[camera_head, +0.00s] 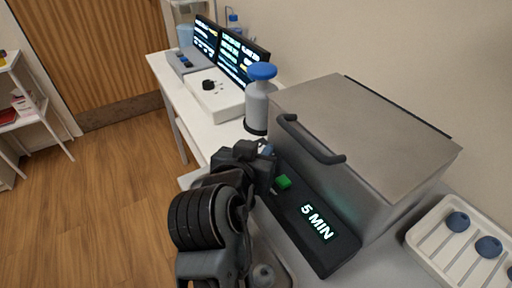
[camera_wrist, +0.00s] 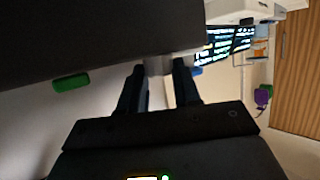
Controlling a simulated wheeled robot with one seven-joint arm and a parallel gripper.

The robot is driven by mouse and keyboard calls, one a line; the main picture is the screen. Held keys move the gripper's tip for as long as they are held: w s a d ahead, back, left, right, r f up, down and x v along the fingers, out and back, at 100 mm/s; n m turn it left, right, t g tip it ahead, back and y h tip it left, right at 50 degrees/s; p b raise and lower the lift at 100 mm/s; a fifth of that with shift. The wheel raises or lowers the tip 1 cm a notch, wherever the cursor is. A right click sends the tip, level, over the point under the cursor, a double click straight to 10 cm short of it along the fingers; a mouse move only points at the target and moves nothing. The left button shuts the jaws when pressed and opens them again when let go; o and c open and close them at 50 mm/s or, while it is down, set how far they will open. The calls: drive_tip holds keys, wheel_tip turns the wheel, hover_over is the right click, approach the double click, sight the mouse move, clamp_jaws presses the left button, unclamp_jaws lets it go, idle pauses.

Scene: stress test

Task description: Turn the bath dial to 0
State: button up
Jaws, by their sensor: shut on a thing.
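The bath is a grey metal box (camera_head: 365,125) with a lid handle and a dark sloped front panel. The panel carries a green button (camera_head: 283,182) and a lit display (camera_head: 317,222) reading "5 MIN". My gripper (camera_head: 266,160) is at the panel's left end, beyond the green button. In the wrist view its two dark fingers (camera_wrist: 158,72) close around a pale grey piece (camera_wrist: 157,64) beside the dark panel, which appears to be the dial. The dial's face and marks are hidden, so its setting cannot be read. The green button also shows in the wrist view (camera_wrist: 70,82).
A grey bottle with a blue top (camera_head: 261,95) stands just behind my gripper. A white device with a black knob (camera_head: 209,87) and lit screens (camera_head: 242,55) stand farther back. A white tray with blue-ended tools (camera_head: 430,231) lies at right. The floor at left is clear.

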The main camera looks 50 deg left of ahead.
drive_tip(key=o, duration=1.1)
drive_tip(key=shift+c, duration=0.2)
drive_tip(key=v, duration=0.8)
drive_tip(key=shift+w+f, duration=0.1)
